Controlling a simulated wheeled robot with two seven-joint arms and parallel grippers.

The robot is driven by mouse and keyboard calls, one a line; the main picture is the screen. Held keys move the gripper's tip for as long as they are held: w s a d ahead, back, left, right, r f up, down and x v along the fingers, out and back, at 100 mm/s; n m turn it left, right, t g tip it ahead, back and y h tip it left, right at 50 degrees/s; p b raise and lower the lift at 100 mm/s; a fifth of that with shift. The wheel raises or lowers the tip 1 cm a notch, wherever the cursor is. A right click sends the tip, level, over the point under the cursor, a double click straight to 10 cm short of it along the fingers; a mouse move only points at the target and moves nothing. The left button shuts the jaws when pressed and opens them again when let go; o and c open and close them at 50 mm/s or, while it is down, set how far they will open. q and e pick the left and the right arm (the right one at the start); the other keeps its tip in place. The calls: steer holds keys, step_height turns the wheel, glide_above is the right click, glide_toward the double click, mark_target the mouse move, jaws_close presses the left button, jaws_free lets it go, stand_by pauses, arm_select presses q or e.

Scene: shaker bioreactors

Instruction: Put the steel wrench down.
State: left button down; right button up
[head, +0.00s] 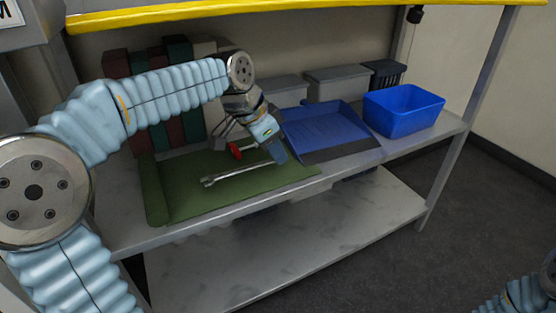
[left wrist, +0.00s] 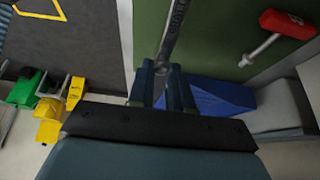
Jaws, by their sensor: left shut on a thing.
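The steel wrench (head: 235,174) is a long silver tool with an open jaw at its left end. It lies along, or just above, the green mat (head: 185,200) on the shelf; I cannot tell whether it touches. My left gripper (head: 277,155) is shut on its right end. In the left wrist view, the shaft of the wrench (left wrist: 174,32) runs up from between the fingers of my left gripper (left wrist: 162,78), over the green mat (left wrist: 210,35). My right gripper is out of view.
A red-handled tool (head: 236,150) lies on the mat behind the wrench. A blue tray (head: 325,128) and a blue bin (head: 403,108) stand to the right. Grey boxes (head: 338,83) and dark binders (head: 175,60) line the back. The mat's front left is bare.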

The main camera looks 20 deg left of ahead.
mark_target(278, 172)
arm_select(q)
steer(key=shift+w+d, duration=0.1)
steer(key=shift+w, duration=0.25)
steer(key=shift+w+f+b, duration=0.2)
steer(key=shift+f+b, duration=0.45)
steer(key=shift+f, duration=1.1)
steer(key=shift+f, duration=0.15)
steer(key=c, duration=1)
jaws_free()
steer(key=shift+c, duration=0.2)
steer(key=shift+r, duration=0.35)
steer(key=p+v, duration=0.2)
steer(key=v, duration=0.5)
